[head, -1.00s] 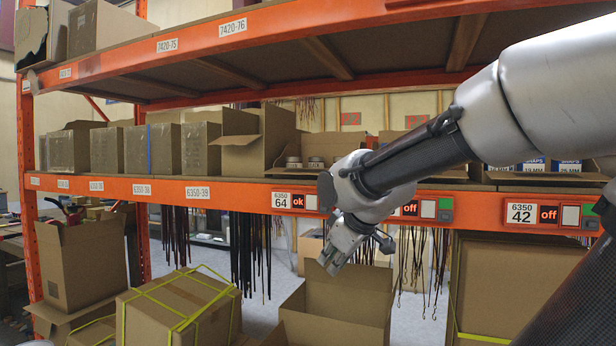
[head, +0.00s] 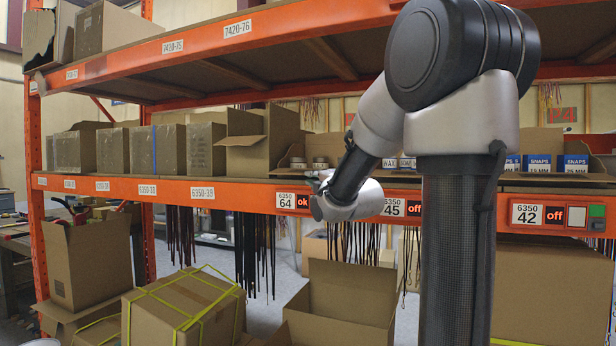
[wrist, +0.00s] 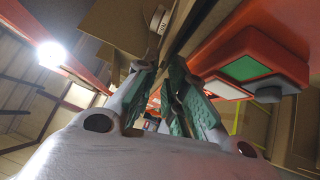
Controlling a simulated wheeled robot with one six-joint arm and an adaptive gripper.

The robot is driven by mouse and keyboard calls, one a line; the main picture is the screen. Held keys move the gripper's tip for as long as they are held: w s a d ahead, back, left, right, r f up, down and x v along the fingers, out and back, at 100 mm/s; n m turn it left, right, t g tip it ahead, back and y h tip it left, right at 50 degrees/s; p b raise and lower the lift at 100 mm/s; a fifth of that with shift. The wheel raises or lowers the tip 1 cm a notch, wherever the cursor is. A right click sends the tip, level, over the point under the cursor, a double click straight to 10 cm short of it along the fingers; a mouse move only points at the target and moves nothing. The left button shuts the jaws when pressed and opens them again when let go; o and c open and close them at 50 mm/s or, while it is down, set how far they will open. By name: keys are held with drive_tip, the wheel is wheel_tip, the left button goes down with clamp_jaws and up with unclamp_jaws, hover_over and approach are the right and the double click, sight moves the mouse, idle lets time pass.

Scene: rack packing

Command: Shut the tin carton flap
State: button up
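The tin carton (head: 337,147) stands open on the middle shelf, above the 6350 64 label. Several round tins show at its front, such as one tin (head: 298,162). A low cardboard flap lies at its front edge, partly hidden by my gripper. My gripper (head: 314,181) is at the shelf's front edge, just in front of and below the tins. In the wrist view my gripper (wrist: 160,68) has its two green-padded fingers apart, with nothing seen between them. A tin (wrist: 157,20) and brown cardboard (wrist: 112,24) show beyond the fingertips; I cannot tell whether they touch.
The orange shelf beam (head: 240,193) runs just under the carton, with labels and display boxes. An open carton (head: 246,150) stands to the left, and blue-labelled boxes (head: 574,163) to the right. An upper shelf (head: 250,78) is overhead. Open cartons stand below.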

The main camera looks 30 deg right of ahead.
drive_tip(key=w, duration=0.6)
drive_tip(key=shift+w+d+r, duration=0.15)
drive_tip(key=shift+d+r, duration=0.2)
clamp_jaws()
